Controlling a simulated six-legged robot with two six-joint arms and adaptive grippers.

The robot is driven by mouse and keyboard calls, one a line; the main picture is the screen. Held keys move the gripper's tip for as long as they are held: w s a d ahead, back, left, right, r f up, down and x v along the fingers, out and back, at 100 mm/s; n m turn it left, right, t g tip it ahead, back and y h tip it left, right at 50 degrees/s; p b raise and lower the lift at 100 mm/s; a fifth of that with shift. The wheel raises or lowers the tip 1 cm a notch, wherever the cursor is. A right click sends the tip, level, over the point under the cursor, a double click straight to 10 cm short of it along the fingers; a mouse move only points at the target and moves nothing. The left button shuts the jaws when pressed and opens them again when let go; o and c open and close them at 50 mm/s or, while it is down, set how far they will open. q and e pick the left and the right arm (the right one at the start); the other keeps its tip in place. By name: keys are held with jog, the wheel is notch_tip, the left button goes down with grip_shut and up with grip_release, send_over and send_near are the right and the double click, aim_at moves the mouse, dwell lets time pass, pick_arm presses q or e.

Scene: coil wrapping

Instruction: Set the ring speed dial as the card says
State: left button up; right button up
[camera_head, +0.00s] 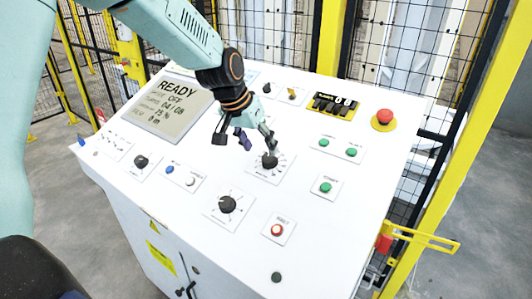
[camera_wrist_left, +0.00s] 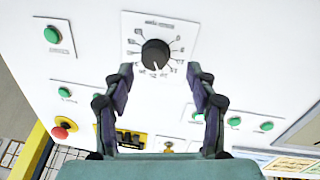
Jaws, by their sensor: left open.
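A black dial (camera_head: 269,160) with a printed scale sits on a white plate in the middle of the sloped white panel. The same dial (camera_wrist_left: 155,53) shows in the left wrist view, its white pointer mark towards the gripper; its label is too small to read. My left gripper (camera_head: 258,142) is open above the dial. In the left wrist view its fingertips (camera_wrist_left: 160,72) stand apart, either side of the dial's near edge; contact cannot be told. A coloured printed sheet (camera_wrist_left: 290,165) lies at the lower right there, unreadable. My right gripper is not in view.
Another black dial (camera_head: 227,204) sits nearer on the panel (camera_head: 330,235). Around are a red emergency button (camera_head: 383,119), green buttons (camera_head: 325,187), a red button (camera_head: 277,230) and a READY display (camera_head: 170,108). Yellow-framed mesh fencing (camera_head: 410,60) stands behind.

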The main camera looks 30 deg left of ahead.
aim_at(267, 158)
pick_arm(q)
jog(key=x, duration=0.3)
jog(key=shift+w+d+f, duration=0.15)
jog(key=shift+d+f, duration=0.05)
jog(key=shift+d, duration=0.2)
jog(key=shift+d+f, duration=0.15)
jog(key=shift+d, duration=0.1)
jog(key=shift+a+f, duration=0.2)
jog(key=shift+a, duration=0.3)
jog(key=shift+w, duration=0.1)
jog(key=shift+c, duration=0.9)
jog(key=shift+d+r, duration=0.1)
jog(key=shift+d, duration=0.3)
jog(key=c, duration=0.4)
jog(key=shift+a, duration=0.2)
jog(key=c, duration=0.3)
jog(key=shift+d, duration=0.1)
jog(key=shift+c, duration=1.4)
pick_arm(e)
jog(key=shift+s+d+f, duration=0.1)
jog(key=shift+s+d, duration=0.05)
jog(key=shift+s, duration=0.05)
